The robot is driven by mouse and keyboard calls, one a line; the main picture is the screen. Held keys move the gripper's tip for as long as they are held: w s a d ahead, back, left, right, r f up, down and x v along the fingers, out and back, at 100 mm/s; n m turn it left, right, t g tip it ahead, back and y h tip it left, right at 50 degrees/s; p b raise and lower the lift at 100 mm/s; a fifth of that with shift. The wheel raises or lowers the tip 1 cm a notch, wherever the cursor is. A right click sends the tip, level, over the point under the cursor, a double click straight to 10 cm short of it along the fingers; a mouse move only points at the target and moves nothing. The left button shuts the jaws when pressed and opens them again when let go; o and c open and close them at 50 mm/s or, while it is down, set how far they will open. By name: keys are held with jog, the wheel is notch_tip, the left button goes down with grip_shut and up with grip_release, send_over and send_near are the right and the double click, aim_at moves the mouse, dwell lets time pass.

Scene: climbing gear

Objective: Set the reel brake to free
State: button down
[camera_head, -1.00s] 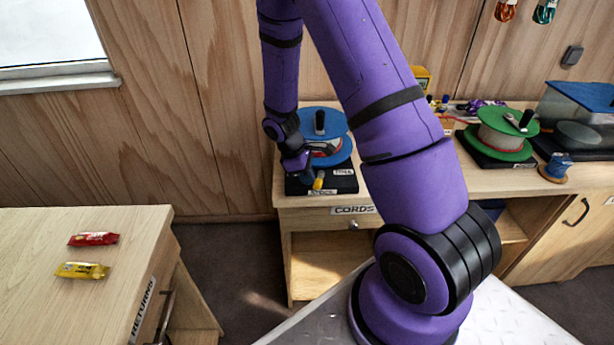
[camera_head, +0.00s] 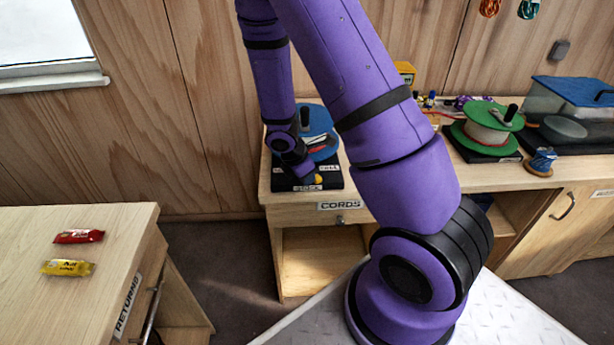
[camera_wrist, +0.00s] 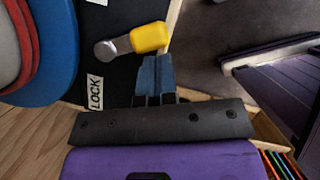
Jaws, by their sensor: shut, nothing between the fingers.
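The blue cord reel (camera_head: 322,118) stands on a black base (camera_head: 333,183) at the left end of the bench. The brake lever, a metal arm (camera_wrist: 113,48) with a yellow knob (camera_wrist: 150,37), sits on that base. It points toward the base's outer edge, between the LOCK label (camera_wrist: 95,92) and a second label cut off at the top of the wrist view. The knob also shows in the head view (camera_head: 319,179), partly hidden. My gripper (camera_wrist: 153,62) is shut and empty, its tips right beside the knob; whether they touch it I cannot tell.
The returns table (camera_head: 60,230) at left holds a red packet (camera_head: 78,236) and a yellow packet (camera_head: 67,267).

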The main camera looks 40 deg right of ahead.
jog(key=shift+w+d, duration=0.35)
jog(key=shift+w, duration=0.4)
jog(key=shift+a, duration=0.1)
jog(key=shift+a, duration=0.25)
jog(key=a+r, duration=0.7)
jog(key=r, duration=0.2)
jog(key=shift+r, duration=0.15)
dwell(0.4)
